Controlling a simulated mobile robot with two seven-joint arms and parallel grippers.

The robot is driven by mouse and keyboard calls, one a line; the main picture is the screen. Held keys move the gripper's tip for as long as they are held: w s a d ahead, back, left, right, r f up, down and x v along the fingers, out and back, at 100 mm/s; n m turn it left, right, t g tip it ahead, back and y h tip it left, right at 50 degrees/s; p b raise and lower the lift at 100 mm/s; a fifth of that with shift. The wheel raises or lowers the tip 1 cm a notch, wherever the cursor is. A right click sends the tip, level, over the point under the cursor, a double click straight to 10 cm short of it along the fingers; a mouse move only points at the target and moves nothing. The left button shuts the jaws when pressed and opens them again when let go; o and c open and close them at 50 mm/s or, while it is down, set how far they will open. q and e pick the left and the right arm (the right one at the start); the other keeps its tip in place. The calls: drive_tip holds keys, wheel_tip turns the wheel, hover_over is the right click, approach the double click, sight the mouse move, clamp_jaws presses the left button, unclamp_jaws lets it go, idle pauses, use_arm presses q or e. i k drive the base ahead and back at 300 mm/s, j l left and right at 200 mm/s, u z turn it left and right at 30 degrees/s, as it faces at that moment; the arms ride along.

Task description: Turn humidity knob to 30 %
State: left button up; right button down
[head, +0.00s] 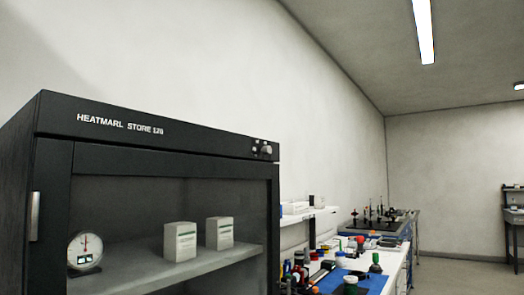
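A dark cabinet (55,150) labelled "HEATMARL STORE" fills the lower left of the head view. A small knob (266,150) sits at the right end of its top front panel, beside other small controls. The knob's markings are too small to read. Behind the glass front, a round dial gauge (84,248) with a small display stands at the left of a shelf. Its reading cannot be made out. Neither of my grippers is in the head view.
Two white boxes (180,242) (219,233) stand on the cabinet's shelf. A vertical handle (34,216) is on the cabinet's left. To the right, a cluttered bench (395,277) holds bottles and a blue mat (333,281). Floor (456,276) shows clear farther right.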

sight(266, 150)
drive_tip(key=i+l+u, duration=0.1)
drive_tip(key=l, duration=0.3)
drive_tip(key=i+l+u, duration=0.1)
drive_tip(key=i+l, duration=0.2)
drive_tip(key=l, duration=0.15)
drive_tip(key=i+l+u, duration=0.15)
drive_tip(key=l, duration=0.3)
drive_tip(key=i+l+u, duration=0.1)
drive_tip(key=l, duration=0.4)
drive_tip(key=i+l+u, duration=0.1)
drive_tip(key=l, duration=0.35)
drive_tip(key=i+l+u, duration=0.1)
drive_tip(key=l, duration=0.4)
drive_tip(key=i+l+u, duration=0.1)
drive_tip(key=l, duration=0.4)
drive_tip(key=i, duration=0.05)
